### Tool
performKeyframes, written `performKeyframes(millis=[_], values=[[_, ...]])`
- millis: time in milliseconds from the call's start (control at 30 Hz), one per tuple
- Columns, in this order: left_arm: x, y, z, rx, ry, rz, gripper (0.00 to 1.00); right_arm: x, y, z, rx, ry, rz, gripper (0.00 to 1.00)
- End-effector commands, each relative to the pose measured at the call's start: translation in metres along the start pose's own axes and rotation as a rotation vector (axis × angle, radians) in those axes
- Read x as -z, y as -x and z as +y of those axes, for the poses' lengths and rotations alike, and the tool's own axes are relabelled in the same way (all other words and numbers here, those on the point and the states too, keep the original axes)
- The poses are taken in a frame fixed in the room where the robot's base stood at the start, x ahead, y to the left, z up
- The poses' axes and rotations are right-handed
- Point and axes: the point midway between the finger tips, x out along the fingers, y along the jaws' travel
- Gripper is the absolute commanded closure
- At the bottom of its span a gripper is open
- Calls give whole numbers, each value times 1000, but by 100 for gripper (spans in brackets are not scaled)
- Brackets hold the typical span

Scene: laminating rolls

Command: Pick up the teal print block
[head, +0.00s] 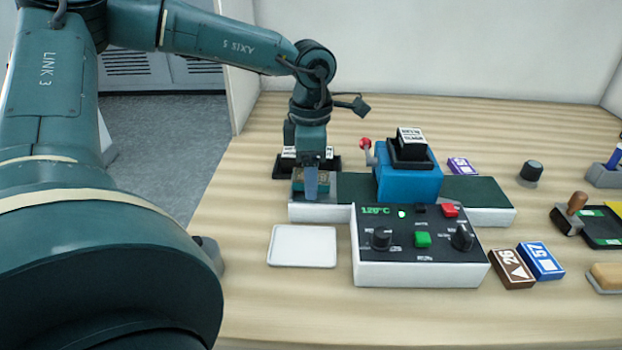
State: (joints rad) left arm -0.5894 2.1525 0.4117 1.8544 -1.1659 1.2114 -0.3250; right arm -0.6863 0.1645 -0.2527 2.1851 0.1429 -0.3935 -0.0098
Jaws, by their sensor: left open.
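My left gripper (311,180) points straight down over the left end of the white machine bed (318,212). It is open, and one grey finger shows in front. A small block with a teal edge and a brownish top (324,181) sits at that end, right at the fingers and partly hidden by them. It looks like the teal print block. I cannot tell whether the fingers are around it or just above it. My right gripper is not in view.
A control box (422,270) stands in front of the bed, and a blue press (408,184) stands on it. A white tray (302,246) lies front left. A brown block (512,269), a blue block (541,261) and a purple block (462,166) lie right. A dark holder (278,168) is behind my gripper.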

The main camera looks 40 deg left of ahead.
Motion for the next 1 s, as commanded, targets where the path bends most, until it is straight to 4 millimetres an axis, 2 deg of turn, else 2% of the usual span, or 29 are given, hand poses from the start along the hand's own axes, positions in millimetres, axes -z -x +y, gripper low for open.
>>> performKeyframes(millis=[100, 700, 1000], values=[[0, 0, 0, 0, 0, 0, 34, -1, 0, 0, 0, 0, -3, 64], [0, 1, 0, 0, 0, 0, 82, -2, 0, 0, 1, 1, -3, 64], [-1, 7, 1, -3, 0, -2, 82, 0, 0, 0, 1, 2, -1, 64]])
